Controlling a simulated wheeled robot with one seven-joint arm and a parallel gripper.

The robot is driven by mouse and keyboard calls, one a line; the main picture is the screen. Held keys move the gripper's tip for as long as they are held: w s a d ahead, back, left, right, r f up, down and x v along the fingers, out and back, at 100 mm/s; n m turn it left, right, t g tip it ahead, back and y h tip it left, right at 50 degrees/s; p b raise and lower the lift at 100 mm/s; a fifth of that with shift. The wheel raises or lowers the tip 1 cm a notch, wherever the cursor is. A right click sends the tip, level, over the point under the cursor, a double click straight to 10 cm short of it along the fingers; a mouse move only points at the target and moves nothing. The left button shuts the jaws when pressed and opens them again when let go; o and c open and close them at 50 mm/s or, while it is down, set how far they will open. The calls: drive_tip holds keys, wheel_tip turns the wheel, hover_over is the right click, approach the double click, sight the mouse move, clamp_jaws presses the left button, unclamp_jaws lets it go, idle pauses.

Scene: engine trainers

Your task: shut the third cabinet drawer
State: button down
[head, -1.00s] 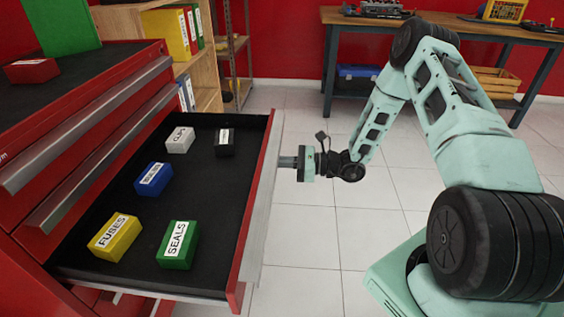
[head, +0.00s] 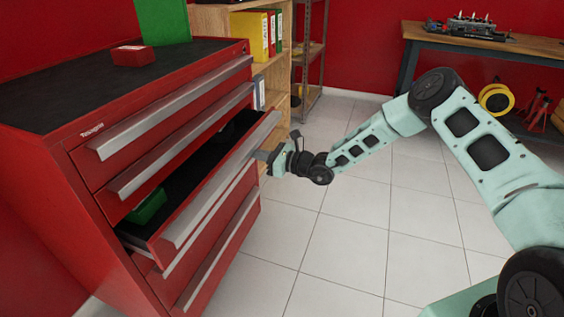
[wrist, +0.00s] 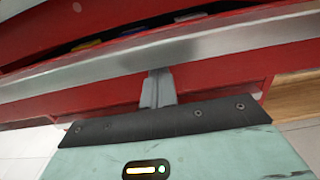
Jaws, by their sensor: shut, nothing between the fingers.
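The third drawer (head: 205,200) of the red cabinet (head: 75,165) is partly open, its front standing out from the drawers above. Its dark inside shows as a narrow wedge, with a green box (head: 150,206) in it. My gripper (head: 262,156) is shut and empty at the far end of the drawer's front. In the wrist view its closed fingers (wrist: 158,88) reach to the silver handle strip (wrist: 200,50) and seem to touch it. The exact contact is hidden.
A red box (head: 133,55) and a green block (head: 163,22) sit on the cabinet top. A wooden shelf (head: 272,72) with binders stands behind the cabinet. A workbench (head: 480,38) is at the back right.

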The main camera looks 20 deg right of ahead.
drive_tip(key=b+x, duration=0.2)
drive_tip(key=x, duration=0.7)
drive_tip(key=shift+w+a+f, duration=0.1)
drive_tip(key=shift+a, duration=0.1)
drive_tip(key=shift+w+a, duration=0.15)
drive_tip(key=shift+a, duration=0.1)
drive_tip(key=shift+w+a+r+b, duration=0.1)
drive_tip(key=shift+w+r+b, duration=0.05)
drive_tip(key=shift+r+b, duration=0.15)
drive_tip(key=shift+a+r, duration=0.1)
